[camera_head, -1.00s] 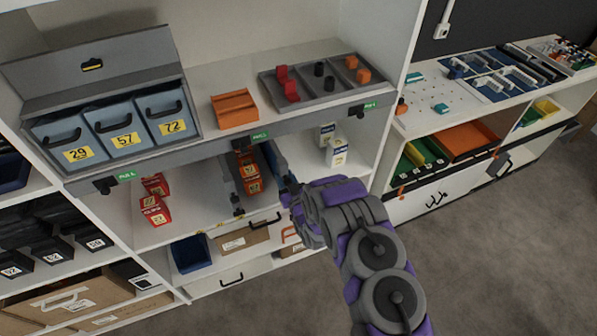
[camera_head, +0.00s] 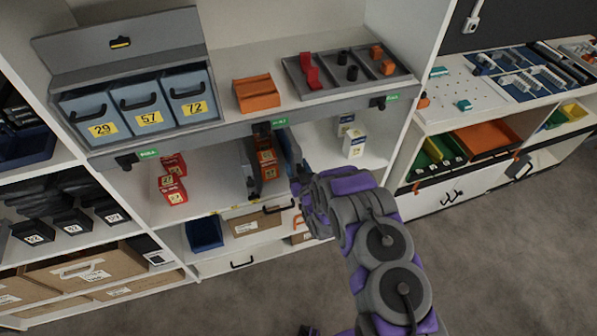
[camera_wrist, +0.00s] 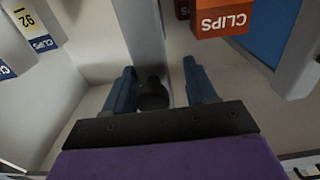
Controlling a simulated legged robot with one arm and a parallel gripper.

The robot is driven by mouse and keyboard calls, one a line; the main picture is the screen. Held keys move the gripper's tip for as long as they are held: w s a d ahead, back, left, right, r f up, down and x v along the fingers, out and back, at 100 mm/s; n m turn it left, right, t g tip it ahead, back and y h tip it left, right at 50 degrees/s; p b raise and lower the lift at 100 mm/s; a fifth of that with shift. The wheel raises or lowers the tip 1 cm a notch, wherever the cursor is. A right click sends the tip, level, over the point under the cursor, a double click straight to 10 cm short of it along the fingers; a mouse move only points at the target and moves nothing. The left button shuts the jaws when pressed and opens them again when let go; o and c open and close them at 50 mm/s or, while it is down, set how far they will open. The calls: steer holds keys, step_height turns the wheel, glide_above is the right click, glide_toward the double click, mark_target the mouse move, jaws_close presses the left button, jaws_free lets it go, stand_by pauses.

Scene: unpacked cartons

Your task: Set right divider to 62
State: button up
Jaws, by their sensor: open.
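The right divider is a grey upright panel on the middle shelf. In the head view its front edge (camera_head: 289,150) shows between the orange-red boxes and the white boxes, partly hidden by my gripper. In the wrist view, which is upside down, the right divider (camera_wrist: 146,35) runs away from my gripper. A dark round knob (camera_wrist: 153,93) at its near end lies between my fingers. My gripper (camera_wrist: 160,88) is open, with one blue finger on each side of the knob. I cannot tell whether a finger touches it. My gripper (camera_head: 298,188) also shows in the head view.
Orange-red CLIPS boxes (camera_wrist: 222,18) stand beside the divider. White boxes (camera_head: 354,146) stand on its other side, one marked 92 (camera_wrist: 28,22). The left divider (camera_head: 248,180) stands farther left. The upper shelf edge (camera_head: 225,133) carries dark clamps and green labels above my gripper.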

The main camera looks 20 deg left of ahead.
steer(key=shift+s+d+r, duration=0.1)
steer(key=shift+s+d, duration=0.3)
steer(key=p+v, duration=1.2)
steer(key=v, duration=0.4)
steer(key=shift+s+a, duration=0.1)
stand_by(0.5)
